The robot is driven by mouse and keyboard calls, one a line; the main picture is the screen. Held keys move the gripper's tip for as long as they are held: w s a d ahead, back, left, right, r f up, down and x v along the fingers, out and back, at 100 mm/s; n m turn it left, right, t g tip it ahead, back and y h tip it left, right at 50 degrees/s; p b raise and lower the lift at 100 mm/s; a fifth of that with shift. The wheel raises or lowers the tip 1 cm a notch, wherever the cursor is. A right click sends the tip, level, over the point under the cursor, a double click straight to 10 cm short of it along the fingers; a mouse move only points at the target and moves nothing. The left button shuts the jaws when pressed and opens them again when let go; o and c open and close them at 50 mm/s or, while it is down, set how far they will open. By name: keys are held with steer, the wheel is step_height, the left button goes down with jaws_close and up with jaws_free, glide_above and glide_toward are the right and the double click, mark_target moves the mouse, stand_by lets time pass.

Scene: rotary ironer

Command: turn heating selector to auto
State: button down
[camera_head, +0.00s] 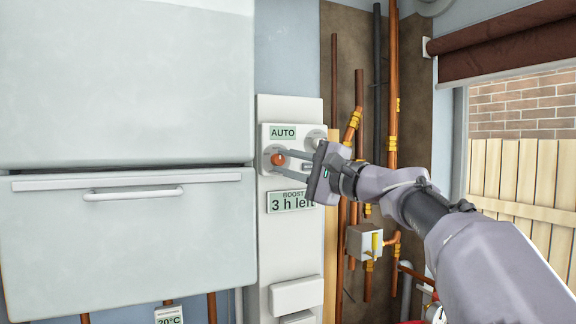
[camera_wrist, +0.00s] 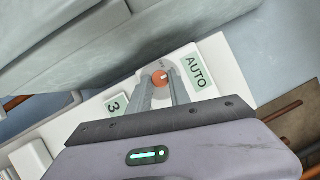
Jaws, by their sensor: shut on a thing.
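A white cabinet with a drawer handle (camera_head: 133,194) stands close on the left. Another round dial (camera_head: 315,138) is partly behind my gripper. Copper pipes (camera_head: 393,90) and a small valve box (camera_head: 364,241) are on the right. A window with a dark red blind (camera_head: 508,45) is at far right.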

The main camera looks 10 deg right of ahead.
steer(key=shift+r, duration=0.1)
steer(key=c, duration=1.2)
jaws_free()
steer(key=b+v, duration=0.1)
steer(key=v, duration=1.6)
steer(key=shift+s+b, duration=0.2)
steer(key=shift+b, duration=0.2)
